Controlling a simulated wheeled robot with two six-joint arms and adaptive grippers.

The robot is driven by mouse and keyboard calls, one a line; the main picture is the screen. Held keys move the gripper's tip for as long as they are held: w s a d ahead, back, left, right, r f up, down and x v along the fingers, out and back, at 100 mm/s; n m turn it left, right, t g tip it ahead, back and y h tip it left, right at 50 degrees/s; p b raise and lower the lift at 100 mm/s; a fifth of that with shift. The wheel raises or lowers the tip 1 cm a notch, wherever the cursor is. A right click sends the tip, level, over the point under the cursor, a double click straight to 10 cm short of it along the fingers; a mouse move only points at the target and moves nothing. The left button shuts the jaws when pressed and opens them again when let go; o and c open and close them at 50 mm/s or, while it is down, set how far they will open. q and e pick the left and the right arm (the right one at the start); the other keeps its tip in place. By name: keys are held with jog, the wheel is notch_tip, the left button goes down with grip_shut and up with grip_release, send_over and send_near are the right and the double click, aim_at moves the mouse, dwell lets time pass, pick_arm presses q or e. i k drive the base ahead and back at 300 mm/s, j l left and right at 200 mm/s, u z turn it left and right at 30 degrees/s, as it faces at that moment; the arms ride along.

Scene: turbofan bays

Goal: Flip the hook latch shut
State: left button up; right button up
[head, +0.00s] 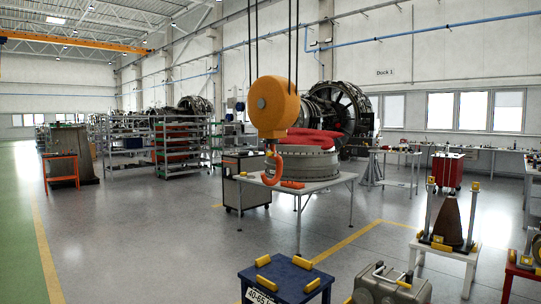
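An orange crane block (277,105) hangs on dark cables in the middle of the view. Below it hangs a red-orange hook (274,172), its tip curving down to the left. A small yellow piece (269,153) shows at the hook's throat and may be the latch. It is too small to tell whether it is open or shut. Neither of my grippers is in view.
Behind the hook, a white table (325,184) bears a grey ring-shaped engine part (300,163) with red pieces on top. A dark cart (247,184) stands to its left. A blue stand (285,280), a grey case (390,287) and a white stand (443,252) are in front. Floor at left is clear.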

aim_at(269, 153)
jog(key=i+l, duration=1.25)
jog(key=l, duration=0.2)
jog(key=i+l+u, duration=0.15)
jog(key=i+l, duration=0.3)
jog(key=u, duration=1.3)
jog(key=k+l, duration=0.05)
